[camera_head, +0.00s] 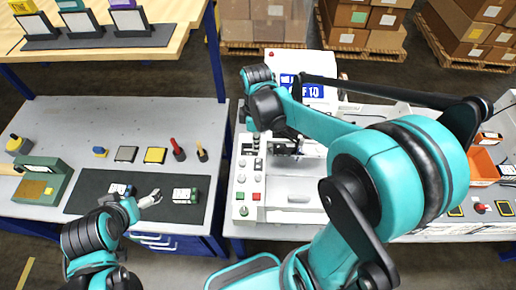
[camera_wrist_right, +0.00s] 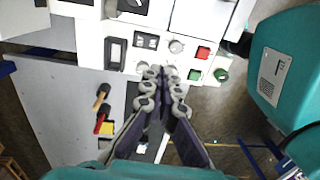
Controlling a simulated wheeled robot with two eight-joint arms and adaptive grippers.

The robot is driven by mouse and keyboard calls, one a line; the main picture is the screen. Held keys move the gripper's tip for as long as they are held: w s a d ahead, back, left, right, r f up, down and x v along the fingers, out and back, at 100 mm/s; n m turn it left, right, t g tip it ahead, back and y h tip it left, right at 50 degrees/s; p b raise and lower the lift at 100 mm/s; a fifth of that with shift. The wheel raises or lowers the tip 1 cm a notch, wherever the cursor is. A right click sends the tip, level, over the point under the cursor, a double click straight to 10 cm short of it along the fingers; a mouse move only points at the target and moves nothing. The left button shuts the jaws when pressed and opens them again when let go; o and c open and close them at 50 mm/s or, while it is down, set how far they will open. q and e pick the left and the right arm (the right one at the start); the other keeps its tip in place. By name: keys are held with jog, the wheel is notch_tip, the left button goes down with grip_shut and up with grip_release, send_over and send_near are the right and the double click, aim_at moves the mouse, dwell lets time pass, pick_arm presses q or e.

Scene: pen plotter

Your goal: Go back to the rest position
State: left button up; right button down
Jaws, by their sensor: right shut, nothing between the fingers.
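My right gripper (camera_wrist_right: 161,72) is shut and empty in the right wrist view. Its fingertips meet in front of the white machine's control panel (camera_wrist_right: 135,50), and I cannot tell whether they touch it. In the head view my right arm reaches across the machine, and dark parts at its far end partly hide the gripper. My left gripper (camera_head: 150,200) is at the lower left in the head view, over the dark mat (camera_head: 90,182). It is small there, and I cannot tell whether its fingers are apart.
The white machine (camera_head: 240,185) carries red and green buttons. On the grey table (camera_head: 75,125) to its left stand a red-handled tool (camera_head: 175,145), a yellow-handled tool (camera_head: 201,150) and a green device (camera_head: 42,180). An orange bin (camera_head: 483,165) is at the right.

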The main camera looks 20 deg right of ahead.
jog(key=shift+s+d+r, duration=0.1)
jog(key=shift+s+r, duration=0.15)
jog(key=shift+r, duration=0.65)
jog(key=s+f+m+t+b, duration=0.2)
jog(key=f+m+b, duration=0.1)
jog(key=m+b, duration=0.1)
jog(key=s+a+f+m+t+b, duration=0.1)
jog(key=s+f+m+t+b, duration=0.1)
jog(key=b, duration=0.4)
jog(key=s+f+m+t+b, duration=0.3)
jog(key=f+m+b, duration=0.2)
jog(key=f, duration=0.1)
jog(key=shift+s+a+f+m, duration=0.1)
jog(key=shift+a+f+m, duration=0.15)
jog(key=shift+m, duration=0.15)
jog(key=shift+s+f+m+t+b, duration=0.1)
jog(key=shift+f+m+t+b, duration=0.15)
jog(key=shift+m+t+b, duration=0.25)
